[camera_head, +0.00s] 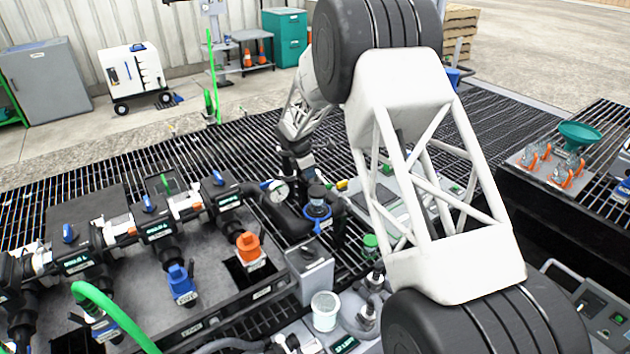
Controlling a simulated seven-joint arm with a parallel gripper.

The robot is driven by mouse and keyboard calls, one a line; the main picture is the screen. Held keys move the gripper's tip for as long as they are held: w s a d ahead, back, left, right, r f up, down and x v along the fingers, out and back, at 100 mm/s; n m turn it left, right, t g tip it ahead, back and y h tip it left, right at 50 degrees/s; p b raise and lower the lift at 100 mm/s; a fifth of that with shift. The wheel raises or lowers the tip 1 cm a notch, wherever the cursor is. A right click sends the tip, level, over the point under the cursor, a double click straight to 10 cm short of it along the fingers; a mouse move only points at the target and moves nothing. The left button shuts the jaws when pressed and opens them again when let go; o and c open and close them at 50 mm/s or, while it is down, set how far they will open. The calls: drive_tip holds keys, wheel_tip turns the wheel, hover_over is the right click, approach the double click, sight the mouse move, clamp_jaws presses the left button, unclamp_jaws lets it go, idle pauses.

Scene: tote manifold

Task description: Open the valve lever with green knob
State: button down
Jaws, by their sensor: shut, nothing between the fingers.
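My gripper (303,172) is small and dark at the end of my white arm, pointing down behind the manifold's right end. It is shut and empty; its fingertips are hard to make out against the dark grating. A thin green lever-like piece (165,183) stands on the manifold's pipe row, left of my gripper and apart from it. A round green knob (370,243) sits lower right of my gripper, beside my arm. I cannot tell which green piece belongs to the valve lever.
The pipe row carries several blue-handled valves (148,204). An orange fitting (248,246) and a blue fitting (181,284) stand in front. A round gauge (278,190) and a blue-ringed fitting (318,214) are near my gripper. A green hose (108,308) curves at lower left.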

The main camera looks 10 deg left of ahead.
drive_tip(key=shift+v, duration=2.65)
drive_tip(key=shift+s+a+f+n+t+h, duration=0.4)
drive_tip(key=shift+a+f+t+h, duration=0.15)
drive_tip(key=shift+a, duration=0.1)
drive_tip(key=shift+s+a+f+n+t+h, duration=0.3)
drive_tip(key=shift+a+f+n+t+h, duration=0.15)
drive_tip(key=shift+a+t, duration=0.2)
drive_tip(key=shift+s+a+f+n+t+h, duration=0.4)
drive_tip(key=shift+a+f+t+h, duration=0.1)
drive_tip(key=shift+a+f, duration=0.1)
